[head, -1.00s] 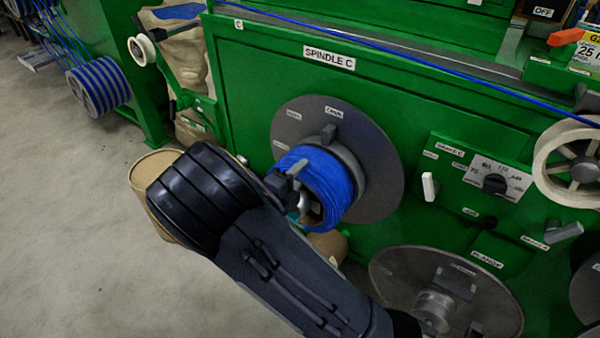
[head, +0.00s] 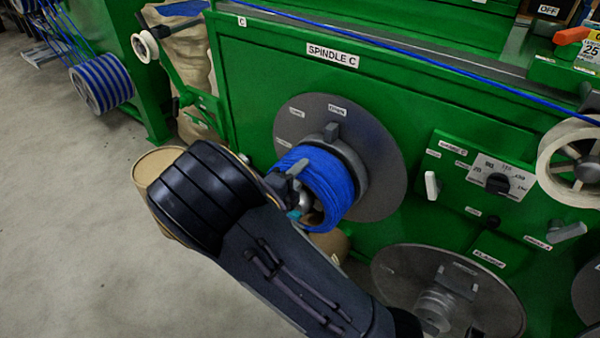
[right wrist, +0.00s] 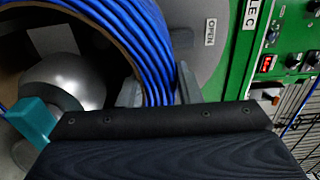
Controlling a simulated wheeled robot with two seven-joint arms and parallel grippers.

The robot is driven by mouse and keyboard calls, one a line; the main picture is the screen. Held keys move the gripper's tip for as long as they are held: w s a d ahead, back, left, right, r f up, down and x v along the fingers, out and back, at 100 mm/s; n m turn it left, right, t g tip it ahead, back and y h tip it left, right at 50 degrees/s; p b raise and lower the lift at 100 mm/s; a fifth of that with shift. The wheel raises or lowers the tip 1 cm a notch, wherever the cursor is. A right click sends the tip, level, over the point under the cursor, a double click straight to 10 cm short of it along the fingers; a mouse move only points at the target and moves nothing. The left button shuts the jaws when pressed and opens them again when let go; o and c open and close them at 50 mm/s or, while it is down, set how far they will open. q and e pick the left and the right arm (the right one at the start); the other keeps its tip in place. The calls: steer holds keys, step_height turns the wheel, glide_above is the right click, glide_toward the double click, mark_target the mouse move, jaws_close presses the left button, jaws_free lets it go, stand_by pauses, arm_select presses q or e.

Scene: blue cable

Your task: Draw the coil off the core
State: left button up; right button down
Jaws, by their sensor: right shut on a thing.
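The blue cable coil (head: 328,180) sits around the core in front of the grey round flange (head: 378,185) of Spindle C. A grey ring (head: 352,160) shows between coil and flange. The core's silver rounded end (right wrist: 65,78) shows inside the coil in the right wrist view, beside a teal piece (right wrist: 32,122). My right gripper (head: 290,183) reaches in from below and is shut on the coil's near wall. In the right wrist view, one finger of the gripper (right wrist: 158,88) is inside the coil and the other outside. My left gripper is not in view.
The green machine panel (head: 260,90) stands close behind the flange. A control plate with a dark knob (head: 498,183) and a white lever (head: 431,185) are on the right. A lower grey disc (head: 400,270) is near my arm. Open floor (head: 60,220) lies left.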

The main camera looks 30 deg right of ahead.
steer(key=shift+r, duration=0.1)
steer(key=v, duration=1.7)
stand_by(1.9)
steer(key=shift+s+a, duration=0.1)
steer(key=shift+a, duration=0.05)
